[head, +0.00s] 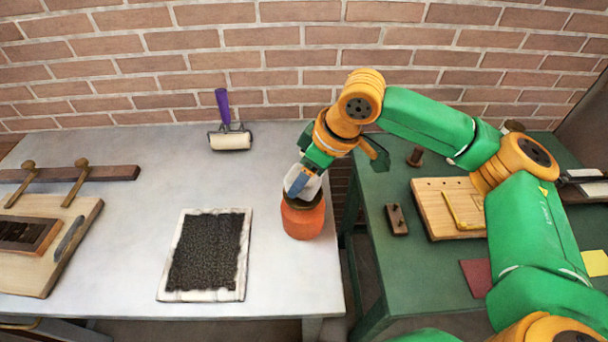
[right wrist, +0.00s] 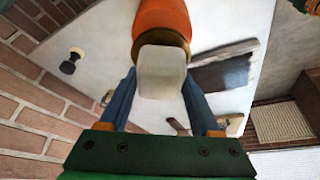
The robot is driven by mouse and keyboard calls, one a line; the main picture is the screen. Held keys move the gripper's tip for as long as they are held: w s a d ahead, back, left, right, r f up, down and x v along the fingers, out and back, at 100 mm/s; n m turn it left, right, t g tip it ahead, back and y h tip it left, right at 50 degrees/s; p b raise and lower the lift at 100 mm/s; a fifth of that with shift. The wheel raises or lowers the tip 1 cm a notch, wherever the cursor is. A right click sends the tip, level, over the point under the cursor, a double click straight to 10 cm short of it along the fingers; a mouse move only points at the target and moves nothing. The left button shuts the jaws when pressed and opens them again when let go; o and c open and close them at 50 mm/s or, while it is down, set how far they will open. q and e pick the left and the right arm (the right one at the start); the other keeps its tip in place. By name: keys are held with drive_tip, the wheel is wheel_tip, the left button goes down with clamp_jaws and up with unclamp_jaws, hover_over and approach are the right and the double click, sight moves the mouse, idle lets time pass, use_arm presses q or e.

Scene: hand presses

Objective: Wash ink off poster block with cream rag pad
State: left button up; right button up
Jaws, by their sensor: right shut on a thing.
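The poster block (head: 163,287) lies flat on the pale table with a pale border, its middle covered in dark ink. It also shows in the right wrist view (right wrist: 222,72). My right gripper (head: 301,184) is shut on the cream rag pad (right wrist: 160,72), which sits between its blue fingers. The pad is at the mouth of an orange pot (head: 302,221) near the table's right edge. The pot also shows in the right wrist view (right wrist: 160,16). I cannot tell how far the pad is inside the pot. My left gripper is not in view.
A roller with a purple handle (head: 223,107) lies at the back of the pale table (head: 110,210). Wooden boards and tools (head: 75,250) are at left. A green table (head: 385,175) stands at right across a gap, with a wooden board (head: 432,212) on it.

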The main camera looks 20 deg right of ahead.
sight(293, 171)
drive_tip(key=shift+f, duration=0.55)
idle(0.6)
drive_tip(key=shift+s+f+p, duration=0.1)
drive_tip(key=shift+f+p, duration=0.05)
drive_tip(key=shift+p, duration=0.2)
idle(1.7)
wheel_tip(293, 171, up, 7)
drive_tip(key=p, duration=0.9)
drive_tip(key=shift+r, duration=0.2)
